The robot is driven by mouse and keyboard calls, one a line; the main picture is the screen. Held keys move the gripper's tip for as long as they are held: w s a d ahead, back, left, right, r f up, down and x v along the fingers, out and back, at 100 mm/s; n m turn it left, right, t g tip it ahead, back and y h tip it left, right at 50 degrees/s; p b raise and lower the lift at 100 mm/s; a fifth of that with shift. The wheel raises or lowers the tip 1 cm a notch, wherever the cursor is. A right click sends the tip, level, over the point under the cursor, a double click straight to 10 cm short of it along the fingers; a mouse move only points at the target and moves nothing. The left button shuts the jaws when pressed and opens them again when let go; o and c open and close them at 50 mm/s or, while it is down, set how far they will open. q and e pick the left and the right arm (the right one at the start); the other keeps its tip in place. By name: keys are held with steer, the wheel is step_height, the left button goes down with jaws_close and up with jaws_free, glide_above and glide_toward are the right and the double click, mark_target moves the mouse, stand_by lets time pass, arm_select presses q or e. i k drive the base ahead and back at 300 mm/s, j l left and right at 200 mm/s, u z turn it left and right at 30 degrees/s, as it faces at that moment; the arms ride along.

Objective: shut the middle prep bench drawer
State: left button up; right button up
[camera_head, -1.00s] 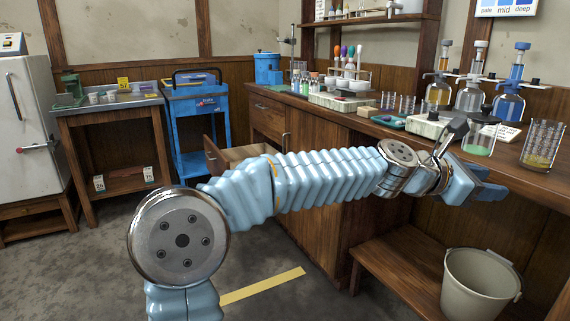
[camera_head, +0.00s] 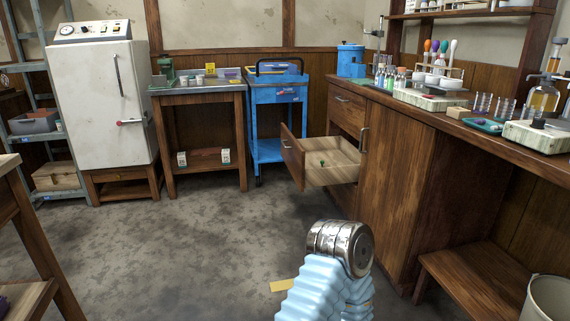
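The middle prep bench drawer (camera_head: 292,158) stands pulled out from the wooden prep bench (camera_head: 392,185). Its front faces left, and its pale wooden inside shows a small green item (camera_head: 322,163). The drawer above it (camera_head: 347,110) looks shut. One of my arms, pale blue with a metal joint, rises from the bottom of the view, in front of and below the open drawer and apart from it. Its gripper is not visible, and I cannot tell which arm it is. No gripper shows in this view.
A blue cart (camera_head: 262,150) stands behind the open drawer. A white cabinet (camera_head: 100,100) and a small wooden table (camera_head: 195,90) stand along the back wall. A low shelf (camera_head: 470,275) and a pale bucket (camera_head: 548,300) are at right. The floor left of the drawer is clear.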

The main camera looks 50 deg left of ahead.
mark_target(302, 158)
steer(key=j+u, duration=0.15)
steer(key=u, duration=0.25)
steer(key=i+j+u, duration=0.15)
steer(key=u, duration=0.25)
steer(key=i+j+u, duration=0.1)
steer(key=u, duration=0.3)
steer(key=i+u, duration=0.15)
steer(key=u, duration=0.3)
steer(key=i+j, duration=0.2)
steer(key=i, duration=0.3)
